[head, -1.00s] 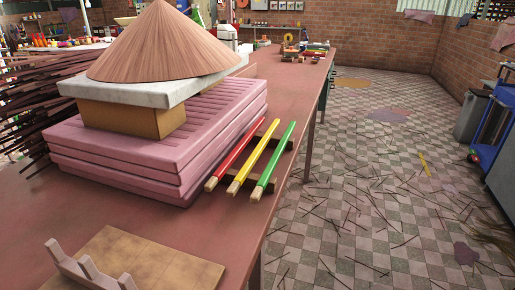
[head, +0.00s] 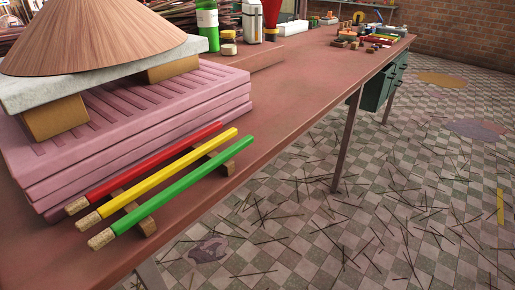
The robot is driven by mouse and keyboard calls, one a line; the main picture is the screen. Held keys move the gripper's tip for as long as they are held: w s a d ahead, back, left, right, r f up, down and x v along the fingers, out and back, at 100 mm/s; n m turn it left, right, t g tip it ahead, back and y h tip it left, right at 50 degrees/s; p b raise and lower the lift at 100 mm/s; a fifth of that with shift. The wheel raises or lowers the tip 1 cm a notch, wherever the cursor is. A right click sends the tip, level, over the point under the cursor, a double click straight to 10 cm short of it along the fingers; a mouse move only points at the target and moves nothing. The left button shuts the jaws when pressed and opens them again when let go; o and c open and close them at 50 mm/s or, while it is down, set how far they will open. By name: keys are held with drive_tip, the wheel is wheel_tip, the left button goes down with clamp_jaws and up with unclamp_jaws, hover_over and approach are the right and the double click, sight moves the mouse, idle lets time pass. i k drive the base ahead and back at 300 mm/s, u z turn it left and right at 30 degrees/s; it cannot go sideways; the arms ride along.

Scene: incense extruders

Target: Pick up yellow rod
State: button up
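The yellow rod (head: 165,178) lies on the table between a red rod (head: 150,165) and a green rod (head: 180,188). All three run side by side, slanting from lower left to upper right, with pale tan ends at the lower left. They rest across small wooden supports (head: 147,227) near the table's front edge. My gripper is not in view.
A pink slatted stack (head: 215,105) with a grey slab (head: 100,75) and a brown cone (head: 95,35) stands just behind the rods. The reddish table (head: 300,85) extends to the back right, with bottles and small items. Sticks litter the checkered floor (head: 380,215).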

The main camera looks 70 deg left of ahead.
sight(120, 201)
drive_tip(key=u, duration=0.05)
drive_tip(key=i, duration=1.8)
drive_tip(key=u, duration=5.6)
drive_tip(key=i, duration=1.05)
drive_tip(key=u, duration=0.05)
